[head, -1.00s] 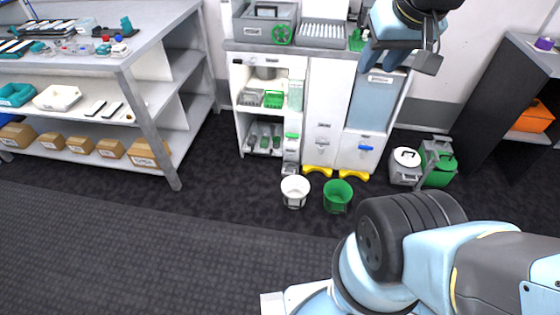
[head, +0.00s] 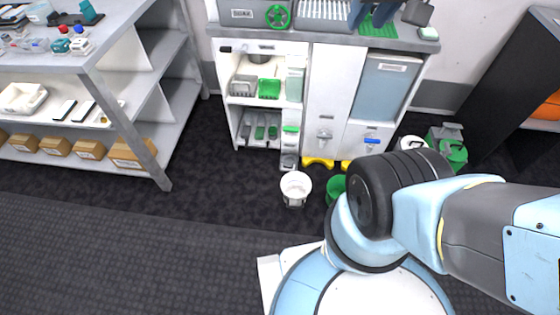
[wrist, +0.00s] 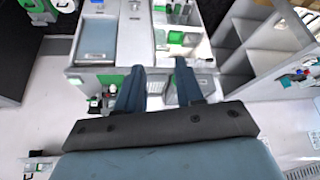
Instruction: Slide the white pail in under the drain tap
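The white pail (head: 296,188) stands upright on the dark floor in front of the cabinet, in the head view. A green pail (head: 336,188) stands to its right, partly hidden by my arm. Two taps are on the cabinet front behind the pails: a grey tap (head: 325,135) and a blue-handled tap (head: 372,141). The white pail is left of and in front of both. My gripper (wrist: 158,82) is open and empty in the wrist view, its two blue fingers apart. In the head view only part of it shows at the top edge, high above the pails.
Yellow floor pieces (head: 319,162) lie below the taps. A grey shelf unit (head: 130,110) with boxes stands at left. A lidded white container (head: 411,143) and a green one (head: 450,150) stand right of the cabinet. The floor left of the white pail is clear.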

